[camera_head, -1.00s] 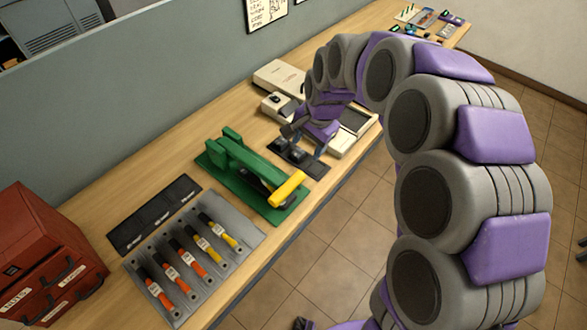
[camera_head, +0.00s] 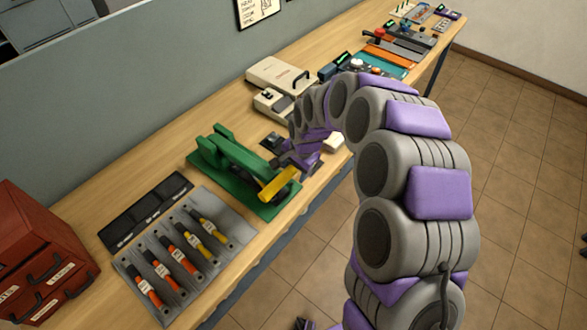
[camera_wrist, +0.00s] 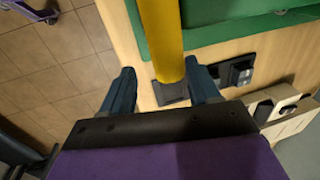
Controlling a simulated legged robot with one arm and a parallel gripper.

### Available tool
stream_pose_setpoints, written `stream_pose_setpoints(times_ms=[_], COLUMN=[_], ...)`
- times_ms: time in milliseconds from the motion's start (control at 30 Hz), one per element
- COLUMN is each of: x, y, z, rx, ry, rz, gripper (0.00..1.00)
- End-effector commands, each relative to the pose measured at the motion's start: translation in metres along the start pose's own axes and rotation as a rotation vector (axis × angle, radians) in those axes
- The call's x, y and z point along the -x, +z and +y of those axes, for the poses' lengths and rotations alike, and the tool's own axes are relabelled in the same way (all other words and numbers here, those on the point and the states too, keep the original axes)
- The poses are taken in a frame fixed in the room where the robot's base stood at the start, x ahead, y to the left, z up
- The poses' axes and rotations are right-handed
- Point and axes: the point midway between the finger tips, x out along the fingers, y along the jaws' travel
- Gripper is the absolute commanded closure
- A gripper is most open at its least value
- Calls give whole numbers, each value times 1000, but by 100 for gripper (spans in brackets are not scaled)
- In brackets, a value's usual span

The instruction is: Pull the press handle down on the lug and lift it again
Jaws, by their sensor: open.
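The green press (camera_head: 228,165) stands on the bench with its yellow handle (camera_head: 277,184) sticking out toward the bench's front edge. My gripper (camera_head: 287,162) is at the handle's outer end, partly hidden by my own arm. In the wrist view my open gripper (camera_wrist: 161,88) has one finger on each side of the yellow handle (camera_wrist: 162,38). The handle appears closer to the right finger, with a gap on the left; I cannot tell whether it touches. I cannot make out the lug.
A grey tray of orange- and yellow-handled tools (camera_head: 181,252), a black mat (camera_head: 146,212) and red cases (camera_head: 40,255) lie nearer. Beyond the press are a dark pad (camera_head: 271,141) and beige boxes (camera_head: 283,77). The wall panel (camera_head: 130,75) borders the bench; open floor lies right.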

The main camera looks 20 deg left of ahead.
Motion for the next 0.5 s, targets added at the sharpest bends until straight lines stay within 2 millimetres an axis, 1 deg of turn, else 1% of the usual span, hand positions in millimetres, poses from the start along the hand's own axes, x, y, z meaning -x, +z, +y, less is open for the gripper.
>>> stream_pose_setpoints(times_ms=[100, 267, 500], x=[-4, -5, -2], y=[2, 3, 1], z=[-5, -8, -3], rx=[3, 3, 2], ry=[4, 6, 1], rz=[3, 5, 1], gripper=[39, 39, 62])
